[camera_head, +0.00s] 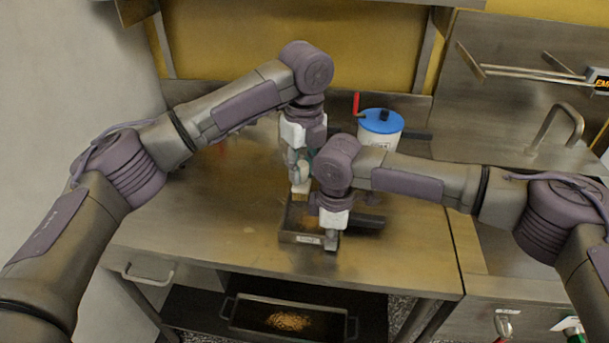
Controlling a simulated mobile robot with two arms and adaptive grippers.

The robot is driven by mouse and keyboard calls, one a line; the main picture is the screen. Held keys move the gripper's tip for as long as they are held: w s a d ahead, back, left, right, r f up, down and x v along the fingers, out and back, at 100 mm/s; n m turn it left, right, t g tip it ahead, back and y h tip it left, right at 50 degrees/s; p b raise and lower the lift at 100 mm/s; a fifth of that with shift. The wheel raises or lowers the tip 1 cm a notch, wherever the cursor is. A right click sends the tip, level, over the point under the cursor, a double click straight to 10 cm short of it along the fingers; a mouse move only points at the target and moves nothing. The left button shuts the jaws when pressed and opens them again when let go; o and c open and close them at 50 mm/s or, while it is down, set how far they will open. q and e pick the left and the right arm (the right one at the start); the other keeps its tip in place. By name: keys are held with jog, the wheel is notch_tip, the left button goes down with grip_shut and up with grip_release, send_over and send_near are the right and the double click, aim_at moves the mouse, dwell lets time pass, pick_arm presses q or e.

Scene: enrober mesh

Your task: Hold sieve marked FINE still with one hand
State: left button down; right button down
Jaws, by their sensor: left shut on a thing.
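A shallow rectangular metal frame, seemingly the sieve (288,237), lies on the steel table with a small label on its front wall. The label is too small to read. My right gripper (332,240) points down at the sieve's front right corner, touching or very close to it. Whether its fingers are shut on the wall cannot be made out. My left gripper (297,170) is above the sieve's back part, shut on a small pale object (301,186). My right arm and gripper hide much of the sieve's inside and its right side.
A white container with a blue lid (382,121) and red handle stands behind my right arm. A dark tray (290,319) with golden crumbs sits on the shelf below. A sink with a tap (560,125) is at right. The table's left part (180,220) is clear.

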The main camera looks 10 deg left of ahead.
pick_arm(q)
jog(key=shift+f, duration=4)
jog(key=shift+f, duration=0.45)
jog(key=shift+d, duration=0.15)
